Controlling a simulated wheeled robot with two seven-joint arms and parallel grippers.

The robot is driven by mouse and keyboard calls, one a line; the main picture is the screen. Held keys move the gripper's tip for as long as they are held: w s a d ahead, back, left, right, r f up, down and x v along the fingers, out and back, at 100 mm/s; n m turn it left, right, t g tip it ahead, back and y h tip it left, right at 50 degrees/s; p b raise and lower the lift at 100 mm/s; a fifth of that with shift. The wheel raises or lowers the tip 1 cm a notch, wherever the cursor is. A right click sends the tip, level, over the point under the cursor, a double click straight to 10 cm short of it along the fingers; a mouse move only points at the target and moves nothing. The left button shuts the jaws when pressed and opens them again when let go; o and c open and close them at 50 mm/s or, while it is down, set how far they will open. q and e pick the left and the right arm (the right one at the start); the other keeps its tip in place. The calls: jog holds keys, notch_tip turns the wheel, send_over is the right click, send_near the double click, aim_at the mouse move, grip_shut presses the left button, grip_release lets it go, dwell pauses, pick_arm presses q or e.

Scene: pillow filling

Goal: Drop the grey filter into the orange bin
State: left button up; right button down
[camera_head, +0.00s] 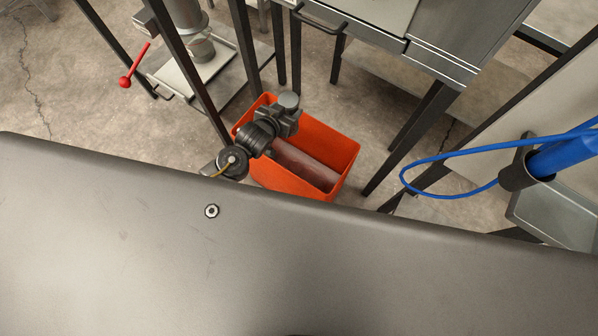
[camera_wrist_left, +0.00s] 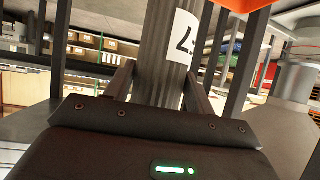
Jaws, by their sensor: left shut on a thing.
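The orange bin (camera_head: 335,142) stands on the floor beyond the dark surface in the head view. My left gripper (camera_head: 282,118) is over the bin's far left part, and my arm hides some of its rim. In the left wrist view my left gripper (camera_wrist_left: 160,92) is shut on the grey filter (camera_wrist_left: 158,45), a ribbed grey cylinder with a white label. In the head view, a small grey round end (camera_head: 289,99) shows at the gripper; I cannot tell if it is the filter. My right gripper is not in view.
A wide dark surface (camera_head: 120,230) fills the front. Dark frame legs stand left of and behind the bin, with a metal cabinet (camera_head: 440,40) behind right. A blue hose (camera_head: 450,155) loops at the right. A dull brownish shape (camera_head: 305,165) shows inside the bin.

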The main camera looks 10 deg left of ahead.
pick_arm(q)
jog(key=o, duration=1.3)
jog(key=shift+c, duration=0.2)
jog(key=shift+s, duration=0.1)
jog(key=v, duration=1)
jog(key=shift+s+r, duration=0.25)
